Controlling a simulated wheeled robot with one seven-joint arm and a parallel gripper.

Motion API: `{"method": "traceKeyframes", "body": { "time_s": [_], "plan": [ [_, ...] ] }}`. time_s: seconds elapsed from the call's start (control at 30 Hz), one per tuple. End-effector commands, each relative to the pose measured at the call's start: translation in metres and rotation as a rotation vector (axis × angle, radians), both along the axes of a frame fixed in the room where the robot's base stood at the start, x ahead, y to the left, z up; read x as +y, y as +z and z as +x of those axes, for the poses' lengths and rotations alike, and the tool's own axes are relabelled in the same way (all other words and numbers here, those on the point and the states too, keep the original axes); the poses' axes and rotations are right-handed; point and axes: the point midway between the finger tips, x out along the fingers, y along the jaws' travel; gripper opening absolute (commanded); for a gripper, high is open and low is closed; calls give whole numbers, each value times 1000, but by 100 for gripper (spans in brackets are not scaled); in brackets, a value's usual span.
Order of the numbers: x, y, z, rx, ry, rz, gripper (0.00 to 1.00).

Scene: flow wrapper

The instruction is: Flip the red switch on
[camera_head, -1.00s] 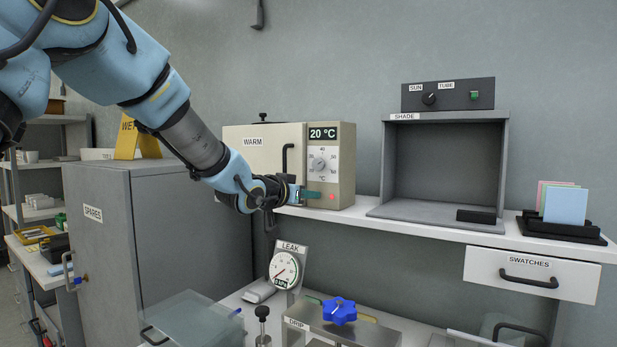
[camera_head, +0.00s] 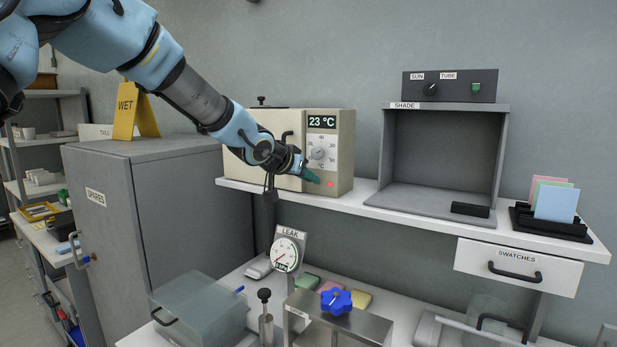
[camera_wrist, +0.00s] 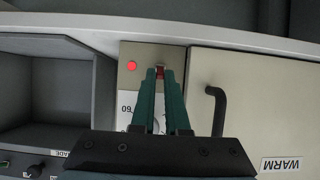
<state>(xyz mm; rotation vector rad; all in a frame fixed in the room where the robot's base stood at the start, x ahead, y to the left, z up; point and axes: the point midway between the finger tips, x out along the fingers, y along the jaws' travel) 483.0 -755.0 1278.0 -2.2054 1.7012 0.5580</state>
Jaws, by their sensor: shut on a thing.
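The red switch (camera_wrist: 160,72) is on the front panel of the beige WARM oven (camera_head: 338,150). In the wrist view, which shows the oven upside down, a bit of red shows between my fingertips. My gripper (camera_head: 314,179) is shut on the red switch, with its green fingers (camera_wrist: 160,80) against the panel. In the head view the fingers hide the switch, so its position cannot be told. A round red lamp (camera_head: 330,183) beside the fingertips is lit; it also shows in the wrist view (camera_wrist: 131,66). The oven display (camera_head: 322,121) reads 23 °C.
The oven's black door handle (camera_wrist: 217,110) is close to my fingers. The grey SHADE box (camera_head: 445,106) stands to the right on the white shelf (camera_head: 400,208). Below are the LEAK gauge (camera_head: 285,254) and a blue star knob (camera_head: 337,301). A grey cabinet (camera_head: 160,220) stands left.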

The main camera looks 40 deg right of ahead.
Motion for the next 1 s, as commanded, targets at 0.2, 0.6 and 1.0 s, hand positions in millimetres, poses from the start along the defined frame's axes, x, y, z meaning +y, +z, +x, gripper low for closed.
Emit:
{"method": "traceKeyframes", "body": {
  "time_s": [0.2, 0.6, 1.0],
  "plan": [
    [0, -1, 0, 0, 0, 1, 20],
    [0, 0, 0, 0, 0, -1, 42],
    [30, 17, -5, -1, 4, -2, 42]
  ]
}}
